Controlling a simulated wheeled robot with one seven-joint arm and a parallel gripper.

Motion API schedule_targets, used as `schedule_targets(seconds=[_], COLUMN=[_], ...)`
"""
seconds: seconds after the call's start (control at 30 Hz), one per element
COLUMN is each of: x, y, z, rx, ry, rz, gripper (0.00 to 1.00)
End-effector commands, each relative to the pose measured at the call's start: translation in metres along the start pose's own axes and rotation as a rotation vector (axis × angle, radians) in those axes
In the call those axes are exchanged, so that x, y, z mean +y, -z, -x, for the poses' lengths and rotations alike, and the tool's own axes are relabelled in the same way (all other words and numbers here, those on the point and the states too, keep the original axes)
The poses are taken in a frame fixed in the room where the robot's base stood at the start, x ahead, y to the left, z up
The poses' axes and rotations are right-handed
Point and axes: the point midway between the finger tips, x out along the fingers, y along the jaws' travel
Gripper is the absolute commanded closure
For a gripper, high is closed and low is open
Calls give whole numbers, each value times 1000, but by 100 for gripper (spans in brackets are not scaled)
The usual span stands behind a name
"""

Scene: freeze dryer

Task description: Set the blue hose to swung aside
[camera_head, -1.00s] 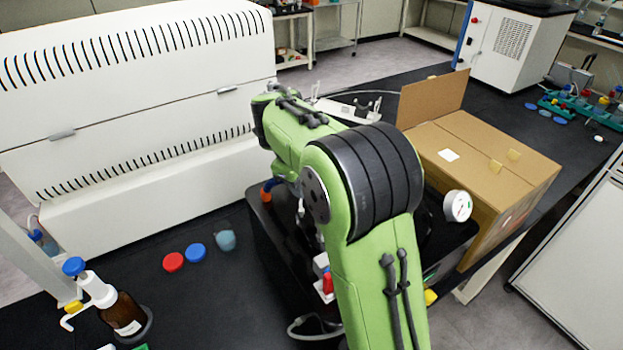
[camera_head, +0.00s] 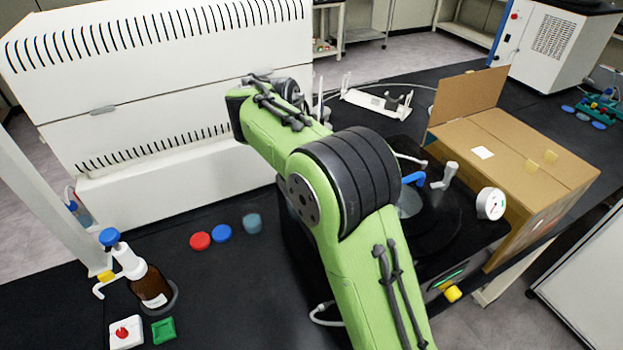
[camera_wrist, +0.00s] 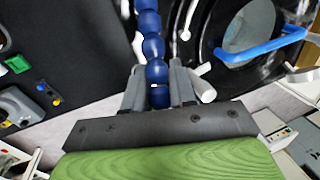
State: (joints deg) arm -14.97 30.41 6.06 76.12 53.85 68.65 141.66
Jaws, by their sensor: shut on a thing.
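The blue hose (camera_wrist: 152,45) is a beaded, segmented hose that runs down from the top of the wrist view. My gripper (camera_wrist: 158,82) is shut around its lower part, with a grey finger on each side. In the head view my green arm hides the gripper and the held hose. The black freeze dryer (camera_head: 480,222) stands behind and to the right of my arm. A round, clear port (camera_wrist: 245,30) with a blue handle (camera_wrist: 262,48) lies to the right of the hose in the wrist view.
A pressure gauge (camera_head: 491,203) and an open cardboard box (camera_head: 530,150) are at the right. A brown bottle (camera_head: 150,284) and red and blue caps (camera_head: 200,241) are on the bench at left. A large white cabinet (camera_head: 180,110) stands behind. The dark bench between is mostly clear.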

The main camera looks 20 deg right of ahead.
Motion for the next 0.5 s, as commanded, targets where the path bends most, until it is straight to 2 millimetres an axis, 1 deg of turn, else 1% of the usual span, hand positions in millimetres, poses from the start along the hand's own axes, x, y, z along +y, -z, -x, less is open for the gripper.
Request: schedule_targets(seconds=[0.4, 0.43, 0.5], x=[1, 1, 1], y=[0, 0, 0], z=[1, 1, 1], rx=[-1, -1, -1], ry=[-1, -1, -1], rz=[-8, -8, -8], gripper=[100, 70, 59])
